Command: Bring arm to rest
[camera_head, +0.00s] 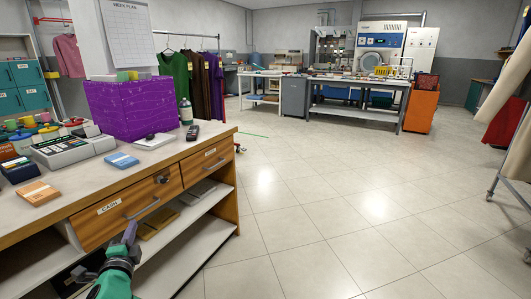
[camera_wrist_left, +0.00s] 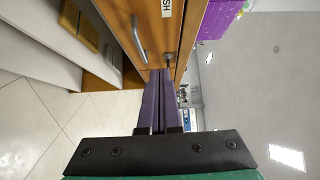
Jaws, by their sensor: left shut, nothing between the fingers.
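My left gripper (camera_head: 130,231) is in front of the wooden counter's drawers, low at the left of the head view. In the left wrist view its two purple fingers (camera_wrist_left: 159,75) lie side by side, shut, with nothing between them. The cash drawer (camera_head: 125,213) with its metal handle is just behind the gripper and looks closed. A key or knob (camera_head: 161,179) sticks out at the lock of the drawer. The gripper seems apart from the handle (camera_wrist_left: 139,38). My right gripper is in neither view.
The counter (camera_head: 160,157) carries a purple box (camera_head: 133,106), a cash register (camera_head: 68,148), card stacks and a bottle (camera_head: 186,111). Open shelves are below the drawers. The tiled floor (camera_head: 320,210) to the right is clear. A clothes rack stands at the far right.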

